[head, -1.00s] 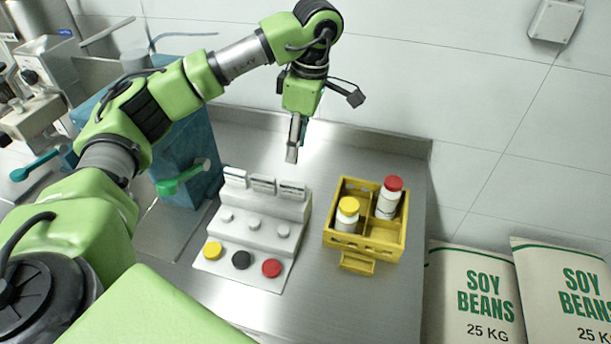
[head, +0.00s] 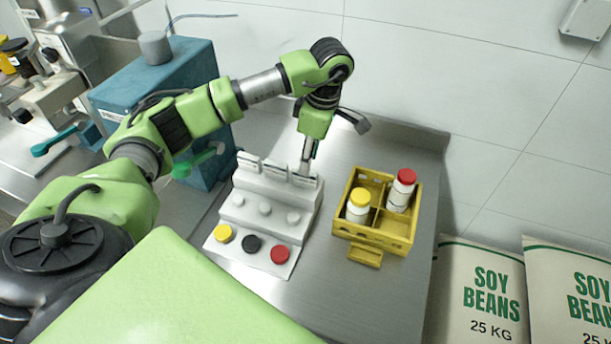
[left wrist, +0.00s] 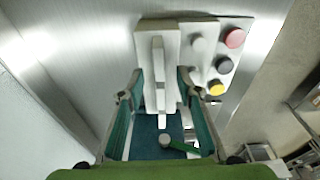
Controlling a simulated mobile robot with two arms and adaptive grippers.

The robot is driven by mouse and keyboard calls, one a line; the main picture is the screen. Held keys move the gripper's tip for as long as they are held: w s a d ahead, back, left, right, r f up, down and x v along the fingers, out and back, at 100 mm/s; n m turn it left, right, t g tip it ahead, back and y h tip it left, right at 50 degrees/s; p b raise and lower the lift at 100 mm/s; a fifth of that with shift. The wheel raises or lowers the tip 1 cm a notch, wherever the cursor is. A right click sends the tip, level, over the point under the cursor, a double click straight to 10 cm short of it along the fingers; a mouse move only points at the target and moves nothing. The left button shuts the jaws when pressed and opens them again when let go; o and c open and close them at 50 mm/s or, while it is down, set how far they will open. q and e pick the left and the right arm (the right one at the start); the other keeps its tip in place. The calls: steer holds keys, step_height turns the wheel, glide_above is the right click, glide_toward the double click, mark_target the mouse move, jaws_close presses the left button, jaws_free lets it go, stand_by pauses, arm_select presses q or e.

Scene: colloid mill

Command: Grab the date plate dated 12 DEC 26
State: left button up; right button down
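A white stepped stand (head: 262,215) holds three date plates along its top: the left plate (head: 248,160), the middle plate (head: 275,169) and the right plate (head: 304,180). Their dates are too small to read. My left gripper (head: 306,165) is over the right end of this row, pointing down. In the left wrist view the gripper (left wrist: 158,80) is open, with its fingers apart on either side of the row of plates (left wrist: 159,60). Whether it touches a plate cannot be told. My right gripper is not in view.
The stand carries grey knobs and yellow (head: 223,233), black (head: 251,243) and red (head: 280,254) caps. A yellow crate (head: 378,237) with two capped bottles stands to the right. A teal machine (head: 165,85) stands behind left. The steel counter (head: 340,290) is clear in front.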

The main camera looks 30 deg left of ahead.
mark_target(305, 179)
arm_select(q)
steer(key=f+p, duration=0.2)
steer(key=f, duration=0.1)
steer(key=shift+a+f, duration=0.1)
steer(key=shift+a, duration=0.25)
steer(key=shift+f, duration=0.5)
jaws_close()
steer(key=shift+r, duration=0.15)
